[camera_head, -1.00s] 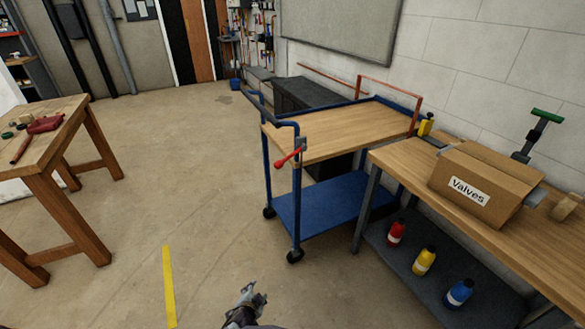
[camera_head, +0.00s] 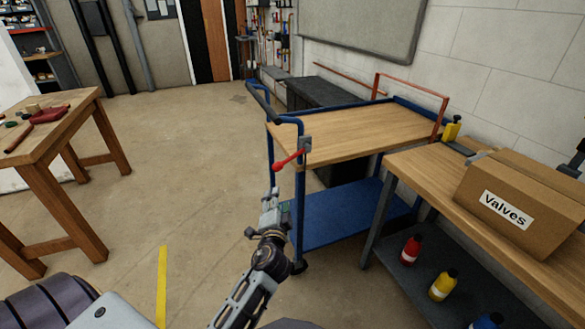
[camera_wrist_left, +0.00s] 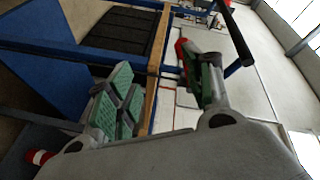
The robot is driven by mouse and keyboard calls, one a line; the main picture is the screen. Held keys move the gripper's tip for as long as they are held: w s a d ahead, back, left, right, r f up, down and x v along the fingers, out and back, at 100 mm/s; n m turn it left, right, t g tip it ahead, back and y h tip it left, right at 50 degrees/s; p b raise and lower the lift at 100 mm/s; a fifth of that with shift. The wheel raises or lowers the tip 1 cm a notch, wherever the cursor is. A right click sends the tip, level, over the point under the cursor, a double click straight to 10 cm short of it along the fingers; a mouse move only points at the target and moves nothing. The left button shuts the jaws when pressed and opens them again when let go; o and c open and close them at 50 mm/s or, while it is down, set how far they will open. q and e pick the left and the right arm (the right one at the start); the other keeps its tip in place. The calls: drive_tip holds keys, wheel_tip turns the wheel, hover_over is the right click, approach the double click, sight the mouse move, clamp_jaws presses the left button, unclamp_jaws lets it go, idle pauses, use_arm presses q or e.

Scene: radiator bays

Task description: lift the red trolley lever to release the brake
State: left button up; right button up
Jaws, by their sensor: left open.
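The red trolley lever (camera_head: 289,160) sticks out to the left from a grey bracket on the near corner post of the blue trolley (camera_head: 340,212), tilted with its knob end lower. My left gripper (camera_head: 272,203) is open and empty, just below the lever and apart from it in the head view. In the left wrist view the gripper's green-padded fingers (camera_wrist_left: 158,88) are spread. The lever's red end (camera_wrist_left: 181,50) shows there beside the right-hand finger, partly hidden by it; I cannot tell if they touch. My right gripper is not in view.
A workbench (camera_head: 415,178) with a Valves box (camera_head: 515,205) and bottles on its lower shelf stands close on the trolley's right. A wooden table (camera_head: 55,130) stands at left. The floor between, with a yellow stripe (camera_head: 161,285), is clear.

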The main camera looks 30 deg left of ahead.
sight(278, 169)
use_arm(q)
drive_tip(key=r, duration=0.3)
drive_tip(key=shift+w+r+y, duration=0.25)
drive_tip(key=shift+r+y, duration=0.05)
drive_tip(key=shift+r, duration=0.05)
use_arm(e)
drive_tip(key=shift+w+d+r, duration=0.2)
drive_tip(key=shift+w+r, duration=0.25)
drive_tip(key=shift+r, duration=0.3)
use_arm(q)
drive_tip(key=shift+w+a, duration=0.1)
drive_tip(key=shift+w, duration=0.05)
drive_tip(key=shift+x, duration=3.15)
drive_tip(key=shift+r+x, duration=0.2)
drive_tip(key=shift+x, duration=2.05)
drive_tip(key=shift+b+x, duration=0.35)
drive_tip(key=shift+x, duration=0.85)
drive_tip(key=shift+w, duration=0.15)
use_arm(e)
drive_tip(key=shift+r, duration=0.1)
